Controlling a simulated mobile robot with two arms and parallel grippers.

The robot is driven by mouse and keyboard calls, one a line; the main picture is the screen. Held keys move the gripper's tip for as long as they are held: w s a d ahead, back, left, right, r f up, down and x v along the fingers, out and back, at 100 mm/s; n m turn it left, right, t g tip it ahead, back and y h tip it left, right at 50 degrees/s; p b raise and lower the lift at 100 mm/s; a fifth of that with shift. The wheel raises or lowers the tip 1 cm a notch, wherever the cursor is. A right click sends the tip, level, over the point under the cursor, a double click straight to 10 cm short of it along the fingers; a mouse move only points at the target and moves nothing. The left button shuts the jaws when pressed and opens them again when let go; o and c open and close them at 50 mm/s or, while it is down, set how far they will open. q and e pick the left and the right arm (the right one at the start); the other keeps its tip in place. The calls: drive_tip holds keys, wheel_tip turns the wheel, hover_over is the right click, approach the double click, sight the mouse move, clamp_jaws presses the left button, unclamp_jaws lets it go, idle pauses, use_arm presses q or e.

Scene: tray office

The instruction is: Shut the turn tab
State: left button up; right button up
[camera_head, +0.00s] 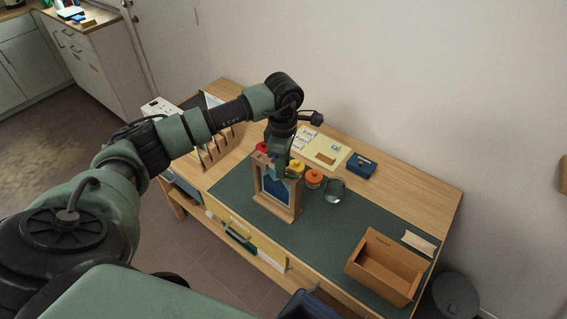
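A small wooden frame (258,192) with a blue panel (276,190) stands upright on the green desk mat. My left arm reaches in from the left, and its gripper (279,170) points down at the top of the frame. The fingertips are at or just behind the frame's upper edge; I cannot tell whether they touch it. The fingers are small and partly hidden, so their opening does not show. I cannot make out the turn tab; it is too small or hidden by the gripper. My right gripper is not in view.
Red, yellow and orange-topped jars (314,178) and a glass bowl (334,191) stand close behind and right of the frame. An open wooden box (392,268) is at the mat's right end. A blue box (361,166) lies at the back. The mat (335,232) between is clear.

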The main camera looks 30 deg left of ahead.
use_arm(q)
drive_tip(key=shift+f, duration=0.65)
clamp_jaws()
drive_tip(key=m+b, duration=0.1)
drive_tip(key=b, duration=0.1)
drive_tip(key=w+m+b, duration=0.1)
drive_tip(key=m+b, duration=0.1)
drive_tip(key=b, duration=0.1)
drive_tip(key=shift+w+a+f, duration=0.1)
drive_tip(key=shift+a+f, duration=0.05)
drive_tip(key=shift+f, duration=0.05)
drive_tip(key=shift+w+r+m+b, duration=0.1)
drive_tip(key=shift+w+m+b, duration=0.15)
drive_tip(key=shift+m+b, duration=0.55)
drive_tip(key=shift+w+r+m+b, duration=0.1)
drive_tip(key=shift+w+m+b, duration=0.1)
drive_tip(key=shift+m+b, duration=0.6)
unclamp_jaws()
